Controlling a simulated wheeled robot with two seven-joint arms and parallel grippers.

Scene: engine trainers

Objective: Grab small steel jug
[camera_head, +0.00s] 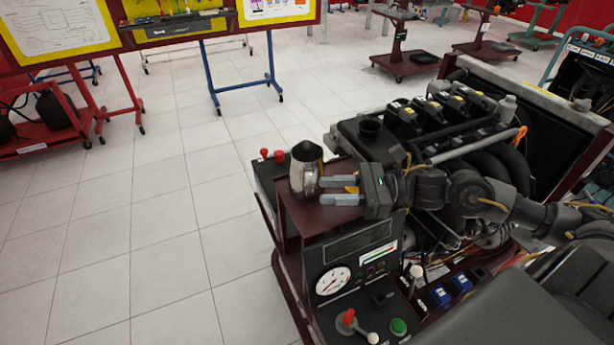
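The small steel jug (304,176) stands upright on the left part of a dark red shelf on the engine trainer. It is shiny metal with a dark opening at the top. My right gripper (323,191) comes in from the right, with its two grey fingers pointing left toward the jug. The fingers are apart, one farther back and one nearer the front, with their tips at the jug's right side. A small yellow piece shows between the fingers. I cannot tell whether the tips touch the jug. My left gripper is not in view.
The engine (430,125) fills the space behind and right of my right gripper. Red knobs (279,155) stand behind the jug.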

